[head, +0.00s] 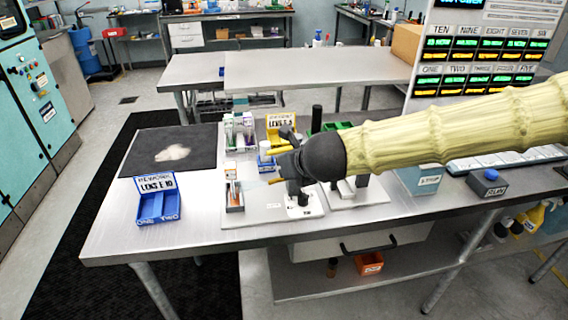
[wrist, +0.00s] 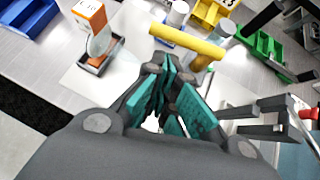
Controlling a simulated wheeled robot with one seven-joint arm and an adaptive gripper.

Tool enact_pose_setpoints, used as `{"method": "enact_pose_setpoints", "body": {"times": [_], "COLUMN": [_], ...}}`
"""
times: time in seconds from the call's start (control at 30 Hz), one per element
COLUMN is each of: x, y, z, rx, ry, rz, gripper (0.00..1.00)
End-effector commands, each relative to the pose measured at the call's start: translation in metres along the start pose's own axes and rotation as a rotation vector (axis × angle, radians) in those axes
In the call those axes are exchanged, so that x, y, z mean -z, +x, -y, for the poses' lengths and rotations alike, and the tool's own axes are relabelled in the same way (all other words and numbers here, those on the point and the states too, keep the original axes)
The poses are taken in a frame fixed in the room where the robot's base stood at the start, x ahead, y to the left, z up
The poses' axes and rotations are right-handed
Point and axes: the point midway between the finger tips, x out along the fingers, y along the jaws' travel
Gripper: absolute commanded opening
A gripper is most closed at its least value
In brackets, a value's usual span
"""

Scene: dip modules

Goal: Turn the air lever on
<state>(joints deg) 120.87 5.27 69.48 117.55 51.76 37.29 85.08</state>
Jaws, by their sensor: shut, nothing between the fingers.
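A yellow bar-shaped handle (wrist: 188,42), which looks like the air lever, lies just beyond my fingertips in the wrist view. In the head view a yellow bar (head: 279,150) shows beside my gripper's upper side. My gripper (wrist: 172,75) has its teal finger pads together at the tips and holds nothing. In the head view my gripper (head: 277,172) reaches left over the white fixture plate, partly hiding the fixtures. I cannot tell whether the fingers touch the handle, nor its on or off setting.
Blue (head: 158,205), yellow (head: 284,128) and green bins stand around the plate. A dark post (head: 316,118) rises behind my gripper. A black mat (head: 145,150) covers the table's left.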

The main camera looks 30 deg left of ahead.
Motion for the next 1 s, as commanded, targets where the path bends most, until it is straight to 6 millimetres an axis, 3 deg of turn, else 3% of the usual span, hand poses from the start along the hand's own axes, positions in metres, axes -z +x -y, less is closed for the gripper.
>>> {"method": "enact_pose_setpoints", "body": {"times": [0.13, 0.6, 0.8, 1.0], "x": [0.020, 0.018, 0.017, 0.017], "y": [-0.011, -0.094, -0.110, -0.113], "z": [-0.002, -0.006, -0.007, -0.007], "rx": [-0.006, -0.005, -0.006, -0.006], "ry": [-0.004, -0.005, -0.005, -0.006], "rz": [-0.001, 0.001, 0.000, -0.001], "gripper": [0.00, 0.00, 0.00, 0.00]}}
